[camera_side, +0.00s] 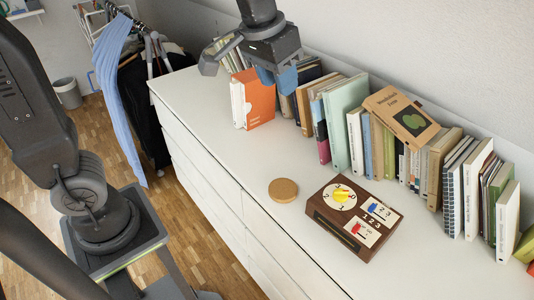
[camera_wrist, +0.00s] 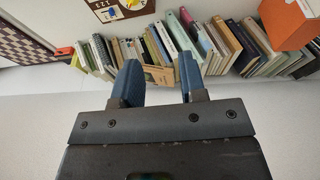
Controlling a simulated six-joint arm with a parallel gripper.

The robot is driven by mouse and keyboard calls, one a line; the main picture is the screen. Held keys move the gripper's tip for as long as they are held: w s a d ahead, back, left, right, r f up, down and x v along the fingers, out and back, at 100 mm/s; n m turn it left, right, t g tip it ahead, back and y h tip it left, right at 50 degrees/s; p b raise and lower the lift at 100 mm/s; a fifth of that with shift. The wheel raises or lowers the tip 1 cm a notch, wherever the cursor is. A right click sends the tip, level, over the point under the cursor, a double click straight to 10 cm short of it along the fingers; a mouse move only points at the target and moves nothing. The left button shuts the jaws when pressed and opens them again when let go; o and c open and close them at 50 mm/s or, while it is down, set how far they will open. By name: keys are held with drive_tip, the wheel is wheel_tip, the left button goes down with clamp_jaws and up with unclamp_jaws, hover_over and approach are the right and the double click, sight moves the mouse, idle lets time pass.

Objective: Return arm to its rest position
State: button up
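My gripper (camera_side: 277,78) is in the air above the far part of the white dresser, in front of the row of books, in the side view. In the wrist view my gripper (camera_wrist: 157,82) shows two blue fingertips spread apart with nothing between them. The drawers on the dresser front (camera_side: 215,183) look closed in the side view. My arm reaches in from the top of the side view, and its base stands at the left.
A row of books (camera_side: 375,140) lines the wall side of the white dresser top (camera_side: 215,125). An orange box (camera_side: 258,105) stands at the far end. A round cork coaster (camera_side: 283,190) and a brown game box (camera_side: 330,222) lie on top. Clothes (camera_side: 140,95) hang beyond.

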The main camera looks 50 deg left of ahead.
drive_tip(key=s+a+f+t, duration=0.1)
drive_tip(key=s+a+f, duration=0.1)
drive_tip(key=s, duration=0.5)
drive_tip(key=s+a+f+t, duration=0.1)
drive_tip(key=s+a+f, duration=0.2)
drive_tip(key=s, duration=0.5)
drive_tip(key=shift+a+y, duration=0.3)
drive_tip(key=shift+a, duration=0.35)
drive_tip(key=shift+o, duration=0.3)
idle(1.9)
